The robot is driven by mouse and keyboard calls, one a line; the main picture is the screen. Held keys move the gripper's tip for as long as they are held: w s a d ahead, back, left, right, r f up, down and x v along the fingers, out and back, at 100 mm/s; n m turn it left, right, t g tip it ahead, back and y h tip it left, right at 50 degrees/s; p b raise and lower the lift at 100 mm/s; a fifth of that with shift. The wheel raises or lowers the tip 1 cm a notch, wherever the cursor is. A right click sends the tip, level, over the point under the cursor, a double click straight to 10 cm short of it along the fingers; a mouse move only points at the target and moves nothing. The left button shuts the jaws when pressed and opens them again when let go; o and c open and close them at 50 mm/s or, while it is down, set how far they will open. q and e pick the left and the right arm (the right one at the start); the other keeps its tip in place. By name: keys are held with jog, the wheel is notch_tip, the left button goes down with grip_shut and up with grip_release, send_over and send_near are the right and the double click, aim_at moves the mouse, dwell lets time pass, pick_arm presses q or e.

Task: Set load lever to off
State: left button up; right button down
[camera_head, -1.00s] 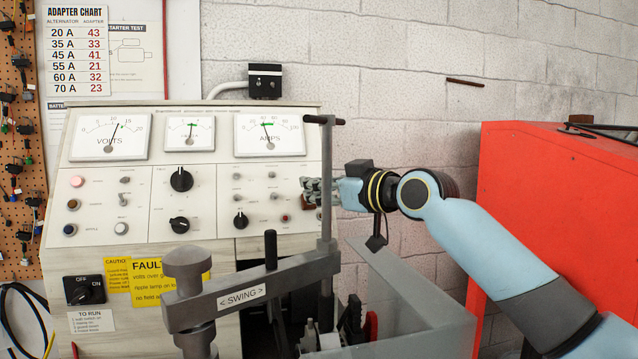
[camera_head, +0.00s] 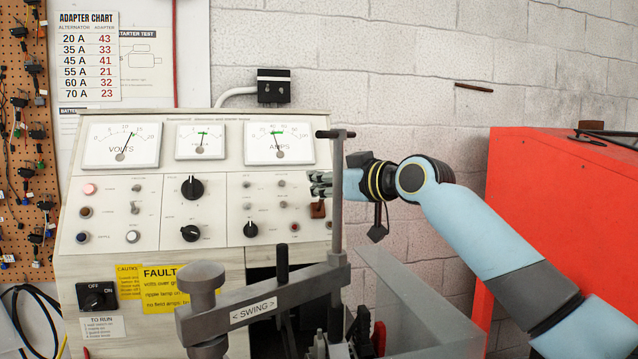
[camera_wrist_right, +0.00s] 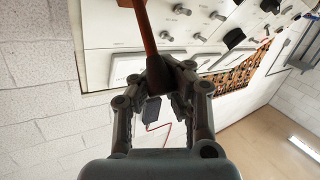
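The load lever is a reddish-brown arm (camera_wrist_right: 146,40) in the right wrist view, running from the top edge down to the fingertips of my right gripper (camera_wrist_right: 170,78). Its near end sits at or between the fingertips; whether they press on it is unclear. In the head view a small rust-brown piece (camera_head: 318,209), seemingly part of the lever, shows just below my right gripper (camera_head: 318,183), at the right edge of the test bench panel (camera_head: 215,215). The fingers are partly together. Most of the lever is hidden in the head view. My left gripper is not in view.
A grey swing arm (camera_head: 300,295) with an upright post (camera_head: 336,200) stands in front of the panel, near my right gripper. A clear guard (camera_head: 410,300) lies below my arm. A red cabinet (camera_head: 560,190) stands at right. A black off/on switch (camera_head: 97,297) is lower left.

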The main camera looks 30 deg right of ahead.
jog(key=shift+d+r, duration=0.15)
jog(key=shift+r, duration=0.2)
dwell(0.6)
jog(key=c, duration=1.1)
grip_release()
jog(key=shift+s+d+f, duration=0.15)
jog(key=shift+s+d, duration=0.1)
jog(key=shift+d, duration=0.15)
jog(key=shift+s+a+f, duration=0.1)
jog(key=v, duration=1.2)
